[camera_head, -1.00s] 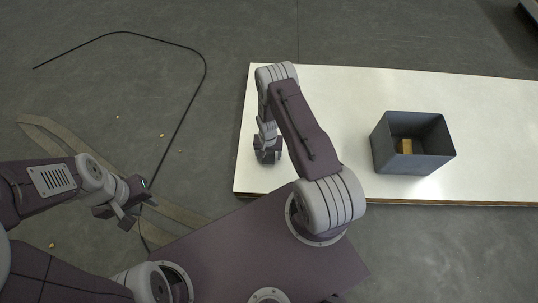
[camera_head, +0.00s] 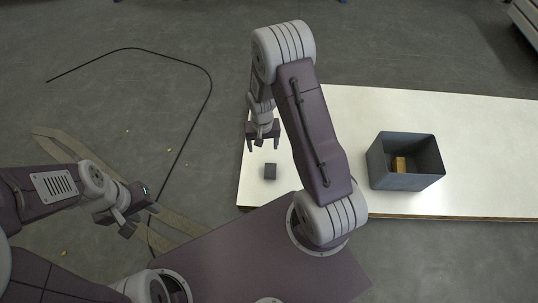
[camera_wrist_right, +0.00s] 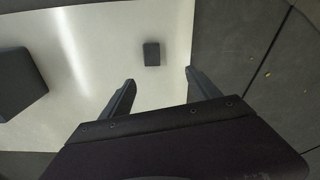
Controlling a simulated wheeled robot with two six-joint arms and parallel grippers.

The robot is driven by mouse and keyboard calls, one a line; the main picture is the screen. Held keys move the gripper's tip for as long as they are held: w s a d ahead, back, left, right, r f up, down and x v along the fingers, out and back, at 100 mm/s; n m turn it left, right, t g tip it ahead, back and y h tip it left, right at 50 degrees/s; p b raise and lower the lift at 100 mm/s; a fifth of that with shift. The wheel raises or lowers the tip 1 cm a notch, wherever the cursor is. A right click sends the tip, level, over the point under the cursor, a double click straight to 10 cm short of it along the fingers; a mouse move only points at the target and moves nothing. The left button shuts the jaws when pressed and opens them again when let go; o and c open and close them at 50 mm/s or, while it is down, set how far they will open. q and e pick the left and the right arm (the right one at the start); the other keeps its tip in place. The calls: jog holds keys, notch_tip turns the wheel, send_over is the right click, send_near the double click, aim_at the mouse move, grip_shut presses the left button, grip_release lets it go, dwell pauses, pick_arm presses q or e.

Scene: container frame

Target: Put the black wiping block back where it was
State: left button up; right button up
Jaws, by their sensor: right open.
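The black wiping block (camera_head: 270,171) lies on the white table near its left front corner, with nothing holding it. In the right wrist view the block (camera_wrist_right: 152,54) lies on the white surface beyond the fingertips, between their lines and apart from them. My right gripper (camera_head: 263,147) is open and empty, raised above the table just behind the block in the head view; its two fingers also show in the right wrist view (camera_wrist_right: 160,84). My left gripper (camera_head: 132,222) is off the table at the left, over the floor, with its fingers apart and nothing between them.
A grey open box (camera_head: 392,182) stands on the white table (camera_head: 480,150) to the right, with a yellow-brown block (camera_head: 399,164) inside. The table between block and box is partly hidden by my right arm. A dark cable (camera_head: 210,85) lies on the floor at left.

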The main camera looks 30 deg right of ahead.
pick_arm(q)
jog(key=shift+s+a+r, duration=0.1)
jog(key=shift+s+a, duration=0.1)
jog(key=shift+s, duration=0.15)
pick_arm(e)
jog(key=s+a+r+n, duration=0.2)
jog(key=s+r, duration=0.4)
jog(key=r, duration=0.1)
jog(key=s+a+r+n, duration=0.1)
jog(key=s+a+r, duration=0.1)
jog(key=s+r, duration=0.4)
notch_tip(320, 180, up, 2)
jog(key=shift+s+a+n+t, duration=0.25)
jog(key=shift+a+n+t, duration=0.05)
jog(key=shift+n+t, duration=0.1)
